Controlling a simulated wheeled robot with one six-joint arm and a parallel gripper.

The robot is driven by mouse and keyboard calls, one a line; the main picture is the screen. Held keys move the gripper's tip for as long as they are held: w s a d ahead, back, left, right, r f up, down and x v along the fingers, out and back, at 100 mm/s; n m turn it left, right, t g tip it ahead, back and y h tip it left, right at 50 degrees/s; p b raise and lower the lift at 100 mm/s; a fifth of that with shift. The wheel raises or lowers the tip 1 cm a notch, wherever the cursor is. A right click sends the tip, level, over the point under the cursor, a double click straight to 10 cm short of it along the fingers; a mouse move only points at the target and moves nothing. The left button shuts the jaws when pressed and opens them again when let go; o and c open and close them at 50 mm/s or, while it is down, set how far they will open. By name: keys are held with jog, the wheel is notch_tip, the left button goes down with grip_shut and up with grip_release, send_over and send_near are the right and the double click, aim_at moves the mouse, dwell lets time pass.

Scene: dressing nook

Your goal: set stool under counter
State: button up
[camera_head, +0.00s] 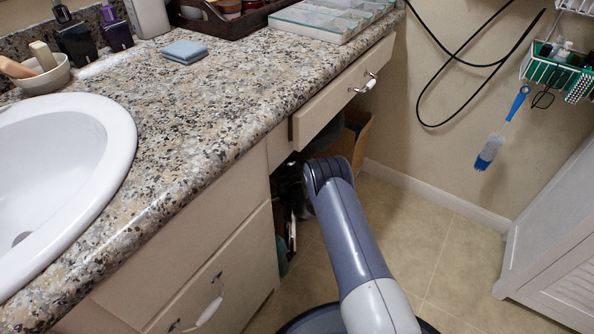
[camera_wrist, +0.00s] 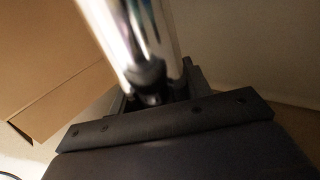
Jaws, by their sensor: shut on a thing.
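The granite-topped counter (camera_head: 240,95) runs across the left of the head view, with a drawer (camera_head: 340,100) above an open knee space. My arm reaches low into that space, and its end is hidden there in the head view. In the wrist view my gripper (camera_wrist: 152,97) is shut on a shiny chrome tube, which looks like the stool's post (camera_wrist: 138,38). The rest of the stool cannot be made out clearly.
A cardboard box (camera_head: 357,143) stands under the counter and also shows in the wrist view (camera_wrist: 50,70). Dark clutter (camera_head: 287,190) lies beside the cabinet (camera_head: 190,255). A white louvred unit (camera_head: 560,245) stands at right. Tiled floor (camera_head: 430,235) is clear between.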

jog(key=shift+w+a, duration=0.9)
jog(key=shift+a, duration=0.3)
jog(key=shift+w+a, duration=0.85)
jog(key=shift+a, duration=0.35)
jog(key=o, duration=1.4)
jog(key=p+v, duration=0.4)
jog(key=v, duration=0.7)
jog(key=shift+p, duration=0.4)
jog(key=shift+w, duration=0.15)
